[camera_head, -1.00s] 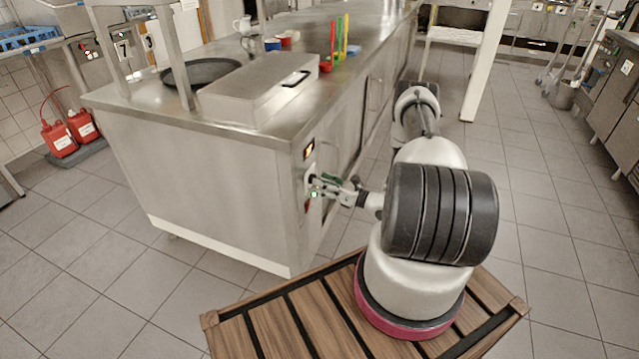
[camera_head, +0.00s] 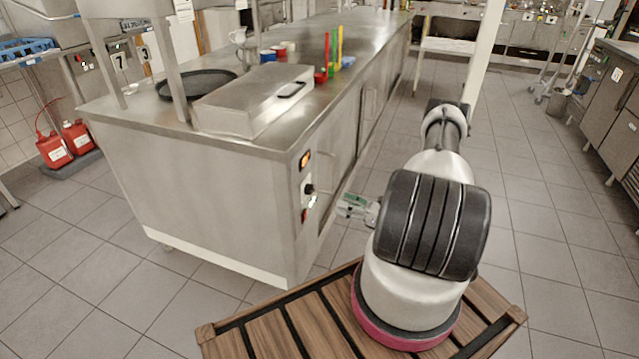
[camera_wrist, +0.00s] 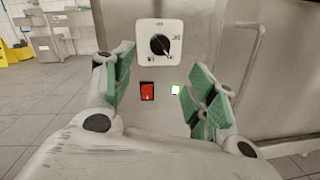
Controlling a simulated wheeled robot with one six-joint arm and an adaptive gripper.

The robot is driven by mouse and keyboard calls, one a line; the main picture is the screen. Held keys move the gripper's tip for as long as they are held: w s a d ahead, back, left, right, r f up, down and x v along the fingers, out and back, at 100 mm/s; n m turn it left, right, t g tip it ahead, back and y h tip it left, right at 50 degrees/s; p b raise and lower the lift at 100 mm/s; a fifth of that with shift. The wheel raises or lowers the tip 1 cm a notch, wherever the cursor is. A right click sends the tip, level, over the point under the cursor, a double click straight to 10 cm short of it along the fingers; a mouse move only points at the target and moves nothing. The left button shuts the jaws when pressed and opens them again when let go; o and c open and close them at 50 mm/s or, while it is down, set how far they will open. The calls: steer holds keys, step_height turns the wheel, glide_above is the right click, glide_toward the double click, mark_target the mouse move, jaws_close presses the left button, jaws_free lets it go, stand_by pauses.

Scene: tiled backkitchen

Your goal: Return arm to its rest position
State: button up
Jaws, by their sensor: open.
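My gripper (camera_head: 352,206) is open and empty in the head view, a short way right of the control panel on the end of the steel counter. In the wrist view my gripper (camera_wrist: 160,98) shows two green-padded fingers spread apart with nothing between them. Beyond them is the counter's panel, with a black rotary knob (camera_wrist: 160,45) on a white plate, a red switch (camera_wrist: 147,91) and a lit greenish-white light (camera_wrist: 175,89). The knob also shows in the head view (camera_head: 309,189). My gripper is apart from the panel.
The steel counter (camera_head: 215,200) stands left of my arm, with a lidded steel box (camera_head: 250,98), a dark round pan (camera_head: 196,82) and coloured items on top. Tiled floor (camera_head: 545,220) at right is clear.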

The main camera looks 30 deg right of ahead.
steer(key=s+a+f+n+g+y, duration=0.2)
steer(key=s+a+f+n+g, duration=0.15)
steer(key=s+a, duration=0.3)
steer(key=s+r+n+g+y, duration=0.2)
steer(key=s+r+n+g, duration=0.4)
steer(key=s+r+g, duration=0.1)
steer(key=s+d+r+n+g+h, duration=0.1)
steer(key=s+r+n+g+h, duration=0.3)
steer(key=r, duration=0.5)
steer(key=s+r+n+g+h, duration=0.1)
steer(key=r+n+h, duration=0.2)
steer(key=r+n, duration=0.45)
steer(key=s+d+r+n+g+h, duration=0.1)
steer(key=s+r+n+g+h, duration=0.25)
steer(key=r, duration=0.75)
steer(key=s+a+r+n+t+h, duration=0.1)
steer(key=a+r+n+t+h, duration=0.1)
steer(key=r, duration=0.6)
steer(key=s+a+r+n+t+h, duration=0.1)
steer(key=a+r+n+t+h, duration=0.1)
steer(key=a+r+n+t, duration=0.3)
step_height(320, 180, up, 3)
steer(key=shift+s+a+r+n+t, duration=0.15)
steer(key=shift+s+a+n+t, duration=0.05)
steer(key=shift+s+n+t, duration=0.25)
